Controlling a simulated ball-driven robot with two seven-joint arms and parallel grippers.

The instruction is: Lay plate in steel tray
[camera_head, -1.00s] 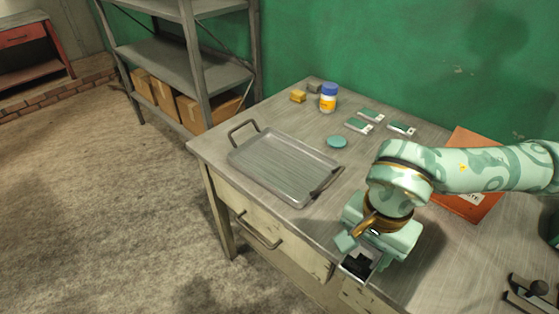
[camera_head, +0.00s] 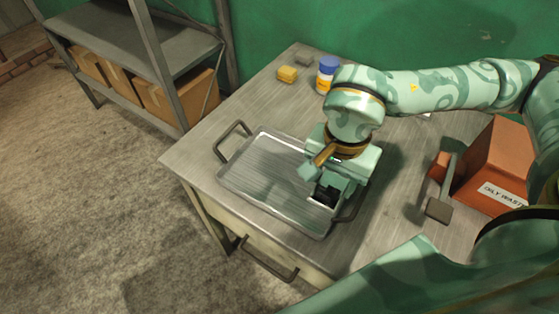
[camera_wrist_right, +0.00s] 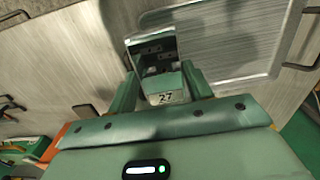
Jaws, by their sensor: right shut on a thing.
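The steel tray (camera_head: 262,157) lies on the workbench with a raised rim and a handle at each end. In the right wrist view the tray (camera_wrist_right: 232,45) is at the upper right. My right gripper (camera_head: 328,190) is over the tray's right end, pointing down, and hides part of the rim and the right handle. In the head view only a pale edge and dark part of the plate (camera_head: 325,197) show. Contact between plate and tray is unclear. My left gripper is out of view.
An orange oily-waste bin (camera_head: 492,165) stands at the right. A shelf (camera_head: 135,55) with cardboard boxes is at the left. The tray's left part is empty.

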